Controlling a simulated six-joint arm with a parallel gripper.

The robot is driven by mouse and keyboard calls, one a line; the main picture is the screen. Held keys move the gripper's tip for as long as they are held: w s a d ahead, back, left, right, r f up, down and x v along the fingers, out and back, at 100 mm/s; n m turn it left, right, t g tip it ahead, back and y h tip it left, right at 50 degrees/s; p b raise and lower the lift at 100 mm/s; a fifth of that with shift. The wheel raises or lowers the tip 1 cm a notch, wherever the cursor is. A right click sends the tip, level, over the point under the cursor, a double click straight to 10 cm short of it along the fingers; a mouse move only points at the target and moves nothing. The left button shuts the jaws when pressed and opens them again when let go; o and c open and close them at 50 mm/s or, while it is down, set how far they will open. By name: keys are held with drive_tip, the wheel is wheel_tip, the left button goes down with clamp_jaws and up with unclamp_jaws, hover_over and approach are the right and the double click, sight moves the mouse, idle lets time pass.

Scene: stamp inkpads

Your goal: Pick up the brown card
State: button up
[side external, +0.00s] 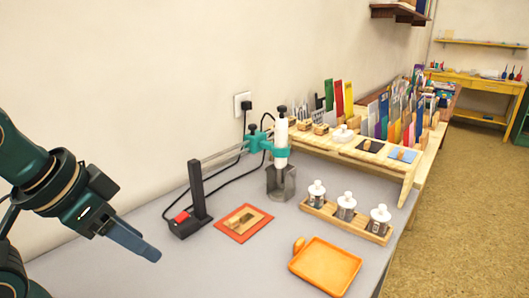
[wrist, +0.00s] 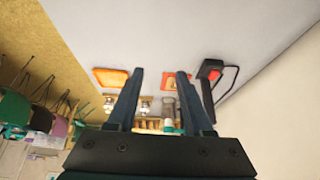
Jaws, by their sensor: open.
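A flat brown card-like piece (side external: 243,219) with a small raised part lies on a red-orange pad (side external: 227,232) on the grey table. I cannot tell for sure whether this piece is the brown card. My gripper (side external: 146,249) is at the left in the side view, above the table and apart from the pad. In the wrist view my gripper (wrist: 160,74) has its two fingers spread with nothing between them. The red-orange pad (wrist: 168,79) shows there beside the right finger, which partly hides it.
A black stand with a red switch (side external: 183,217) is left of the pad. A teal-clamped tool (side external: 281,143) stands behind it. Right are an orange tray (side external: 326,266) and several white-capped bottles in a wooden holder (side external: 318,211). A wooden rack (side external: 365,163) holds upright coloured cards.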

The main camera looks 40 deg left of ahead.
drive_tip(key=w+r+m+t, duration=0.15)
drive_tip(key=w+r, duration=0.25)
drive_tip(key=w, duration=0.4)
drive_tip(key=n+g, duration=0.2)
drive_tip(key=g, duration=0.1)
hover_over(233, 219)
drive_tip(key=s, duration=0.2)
drive_tip(key=shift+m+t, duration=0.25)
wheel_tip(233, 219, down, 13)
drive_tip(key=shift+s+d, duration=0.1)
drive_tip(key=shift+s, duration=0.05)
drive_tip(key=shift+f, duration=0.7)
drive_tip(key=shift+x, duration=2.15)
drive_tip(key=shift+c, duration=0.3)
